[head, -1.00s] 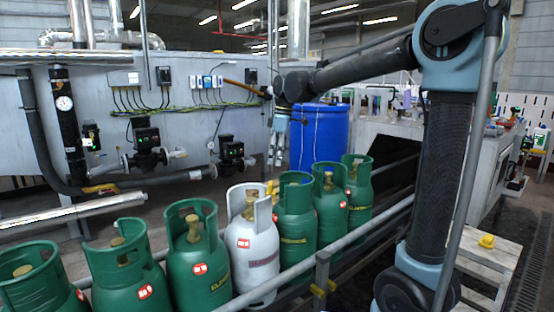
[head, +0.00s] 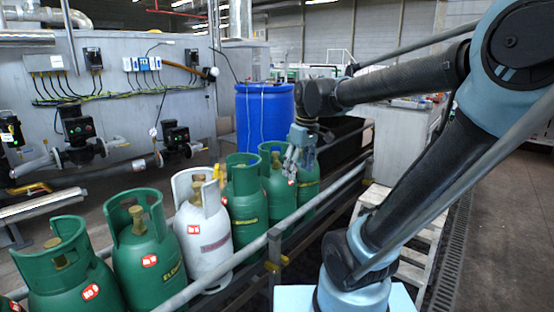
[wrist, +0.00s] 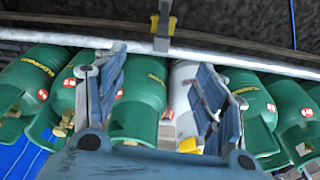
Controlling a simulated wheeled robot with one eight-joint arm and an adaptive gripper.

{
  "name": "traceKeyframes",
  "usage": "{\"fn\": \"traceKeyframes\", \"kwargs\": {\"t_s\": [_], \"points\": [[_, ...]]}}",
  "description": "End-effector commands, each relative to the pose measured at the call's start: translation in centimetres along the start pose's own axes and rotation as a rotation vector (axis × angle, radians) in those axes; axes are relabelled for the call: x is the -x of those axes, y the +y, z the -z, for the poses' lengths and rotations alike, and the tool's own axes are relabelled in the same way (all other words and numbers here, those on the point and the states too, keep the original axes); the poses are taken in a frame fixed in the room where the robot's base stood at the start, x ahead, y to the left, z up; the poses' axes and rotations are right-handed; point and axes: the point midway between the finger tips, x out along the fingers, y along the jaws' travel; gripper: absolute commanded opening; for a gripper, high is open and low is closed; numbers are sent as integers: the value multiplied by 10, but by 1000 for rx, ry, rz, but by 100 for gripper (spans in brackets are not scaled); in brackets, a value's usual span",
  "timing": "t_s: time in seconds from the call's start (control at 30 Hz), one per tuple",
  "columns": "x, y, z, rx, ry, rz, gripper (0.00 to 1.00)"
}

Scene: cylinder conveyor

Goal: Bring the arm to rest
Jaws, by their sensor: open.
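My gripper (head: 299,160) hangs fingers-down at the end of my arm, by the far end of a row of gas cylinders in the head view. In the wrist view my gripper (wrist: 160,62) has its two blue-grey fingers spread with nothing held between them. Behind them show a green cylinder (wrist: 146,92) and the white cylinder (wrist: 185,88). In the head view the white cylinder (head: 205,228) stands upright among several green ones, such as the near green cylinder (head: 148,262). My gripper partly hides the far green cylinders; whether it touches them I cannot tell.
A conveyor rail (head: 235,262) runs along the cylinders' near side. A blue drum (head: 264,118) stands behind the far end. Pale steps (head: 415,235) stand right of the rail. A grey wall (head: 110,115) with pipes and pumps is at the left. Floor (head: 495,235) is clear at the right.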

Motion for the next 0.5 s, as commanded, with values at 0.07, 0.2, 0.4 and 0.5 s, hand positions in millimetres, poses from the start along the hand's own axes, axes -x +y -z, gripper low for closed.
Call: {"fn": "traceKeyframes", "kwargs": {"t_s": [0.07,0.2,0.4,0.5], "points": [[-11,4,-30,-91,2,-15,64],[-31,6,-75,-246,6,-42,64],[-65,3,-134,-466,17,-78,64],[-83,0,-160,-566,22,-95,64]]}}
